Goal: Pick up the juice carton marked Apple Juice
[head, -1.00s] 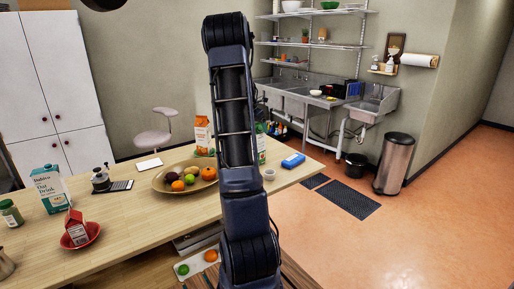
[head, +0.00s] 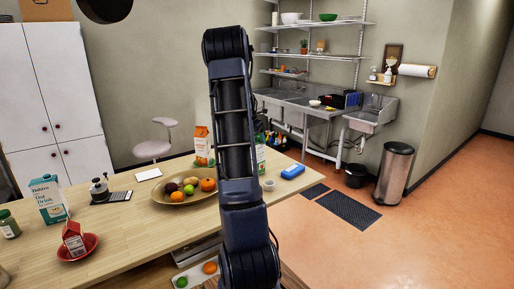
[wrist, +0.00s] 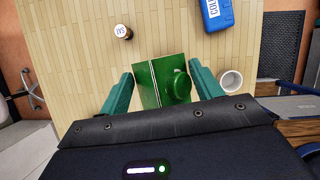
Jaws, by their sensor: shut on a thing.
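A green carton (wrist: 172,80) with a green screw cap shows from above in the wrist view. My gripper (wrist: 147,85) is shut on it, with one teal finger on either side. No label shows from above. In the head view, a thin strip of a carton with green and white on it (head: 261,150) shows at the right edge of my arm; the arm hides the rest. An orange-and-white carton (head: 201,144) stands left of my arm. My fingers are hidden in the head view.
A white cup (wrist: 231,82), a blue box (wrist: 217,14) and a small jar (wrist: 123,32) stand near the held carton. A fruit bowl (head: 163,198), an oat drink carton (head: 48,198) and a red dish (head: 91,243) are farther left on the wooden counter.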

